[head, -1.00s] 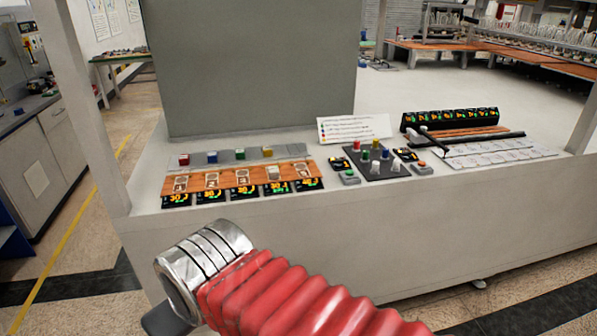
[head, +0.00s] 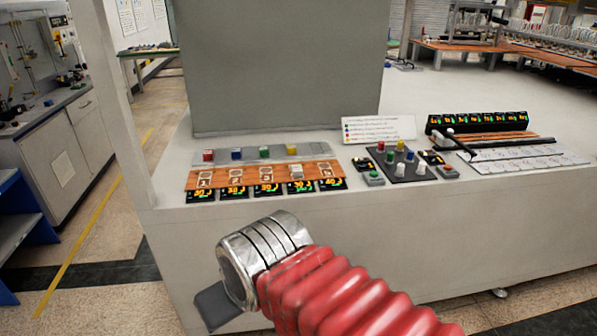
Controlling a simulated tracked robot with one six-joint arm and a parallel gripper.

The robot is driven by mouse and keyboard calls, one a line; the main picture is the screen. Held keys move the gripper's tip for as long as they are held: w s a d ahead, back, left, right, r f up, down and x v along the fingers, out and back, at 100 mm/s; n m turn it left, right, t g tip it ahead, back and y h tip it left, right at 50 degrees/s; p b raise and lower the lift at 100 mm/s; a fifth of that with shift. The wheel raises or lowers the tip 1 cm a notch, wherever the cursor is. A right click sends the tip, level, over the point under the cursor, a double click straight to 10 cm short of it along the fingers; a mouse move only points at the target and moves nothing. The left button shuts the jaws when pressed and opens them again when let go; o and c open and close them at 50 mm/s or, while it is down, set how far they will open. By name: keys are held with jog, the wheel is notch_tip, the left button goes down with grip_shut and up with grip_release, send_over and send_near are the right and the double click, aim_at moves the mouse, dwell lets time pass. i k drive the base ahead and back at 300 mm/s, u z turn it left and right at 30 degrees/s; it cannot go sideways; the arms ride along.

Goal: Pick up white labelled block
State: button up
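A small white block (head: 296,172) sits on the wooden board (head: 192,181), on the fourth marked square from the left. Its label is too small to read. My gripper (head: 217,306) shows only as a dark grey piece below the metal cuff of my arm, in front of the counter and below the board. It is well apart from the block. Its fingers cannot be made out, so I cannot tell whether it is open or shut.
A dark panel with coloured knobs (head: 400,170) and a white sign (head: 378,130) are to the right. A grey pillar (head: 285,65) rises behind.

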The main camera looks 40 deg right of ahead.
aim_at(297, 170)
jog(key=u, duration=0.05)
jog(key=i, duration=1)
jog(key=z, duration=0.05)
